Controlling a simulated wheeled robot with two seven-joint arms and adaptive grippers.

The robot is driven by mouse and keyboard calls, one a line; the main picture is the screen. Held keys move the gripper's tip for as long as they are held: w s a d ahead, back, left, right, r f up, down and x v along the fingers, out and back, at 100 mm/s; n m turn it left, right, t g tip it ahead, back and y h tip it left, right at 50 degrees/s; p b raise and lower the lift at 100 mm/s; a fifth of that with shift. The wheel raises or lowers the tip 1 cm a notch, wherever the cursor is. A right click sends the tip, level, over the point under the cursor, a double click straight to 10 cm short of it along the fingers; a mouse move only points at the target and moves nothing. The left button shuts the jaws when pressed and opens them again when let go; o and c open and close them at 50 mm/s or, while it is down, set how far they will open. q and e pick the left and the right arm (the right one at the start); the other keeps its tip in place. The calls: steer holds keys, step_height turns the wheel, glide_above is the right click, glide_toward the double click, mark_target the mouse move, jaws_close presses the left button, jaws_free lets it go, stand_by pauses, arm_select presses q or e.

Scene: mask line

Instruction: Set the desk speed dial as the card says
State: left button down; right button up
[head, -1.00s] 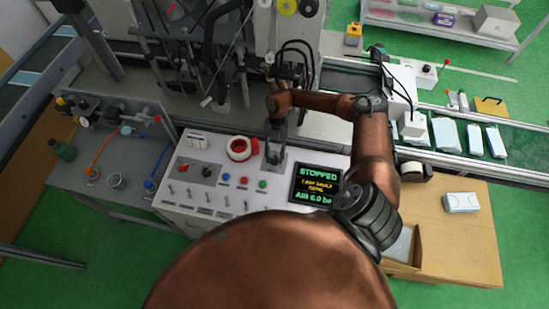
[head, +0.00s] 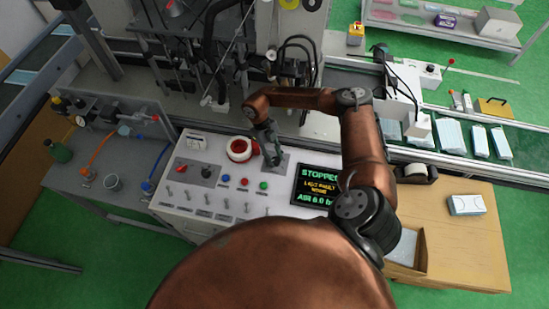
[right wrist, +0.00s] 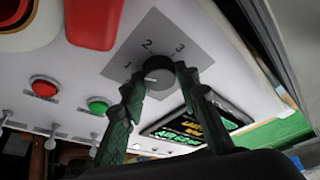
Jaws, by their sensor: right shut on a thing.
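The speed dial (right wrist: 158,72) is a dark round knob on a grey plate marked 1, 2 and 3 on the white desk panel. I cannot clearly tell which number it points to. My right gripper (right wrist: 158,88) is shut on the dial, with one finger on each side of it. In the head view my right gripper (head: 276,160) reaches down to the grey dial plate (head: 286,172) and leans, hiding the knob. I see no card that I can read. My left gripper is not in view.
A red emergency button (head: 239,149) in a white collar stands close left of the dial. Several coloured buttons and toggle switches line the panel. A screen (head: 317,186) right of the dial reads STOPPED. A conveyor (head: 462,155) with white packs lies farther right.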

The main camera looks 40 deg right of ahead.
steer(key=shift+n+h, duration=0.4)
steer(key=shift+n, duration=0.7)
steer(key=o, duration=1.1)
steer(key=v, duration=1.2)
steer(key=shift+s+a, duration=0.1)
steer(key=shift+s, duration=0.1)
